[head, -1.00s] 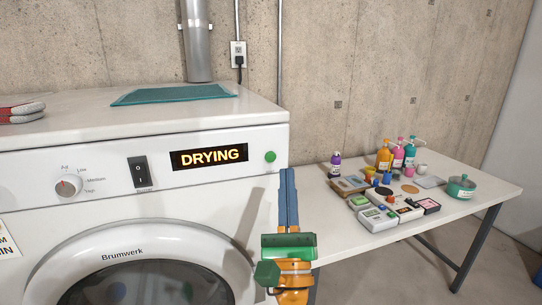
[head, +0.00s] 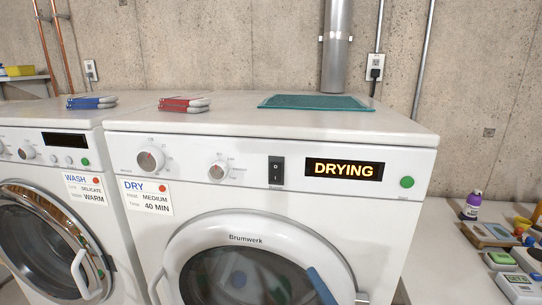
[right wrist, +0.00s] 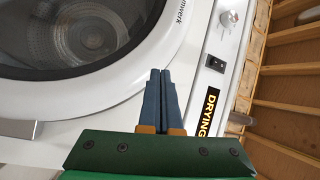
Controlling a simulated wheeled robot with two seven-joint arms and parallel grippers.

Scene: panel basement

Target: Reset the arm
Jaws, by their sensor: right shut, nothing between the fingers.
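My right gripper (head: 321,287) shows at the bottom edge of the head view, in front of the dryer door. In the right wrist view its blue fingers (right wrist: 160,75) are together with nothing between them, and they point toward the white door ring. The white dryer (head: 255,205) has a lit display (head: 344,169) reading DRYING, a green button (head: 407,182), a black rocker switch (head: 276,170) and two dials. Its round door looks shut. My left gripper is not in view.
A washer (head: 50,200) with a dark display stands left of the dryer. A white table (head: 470,268) with bottles and small devices is at right.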

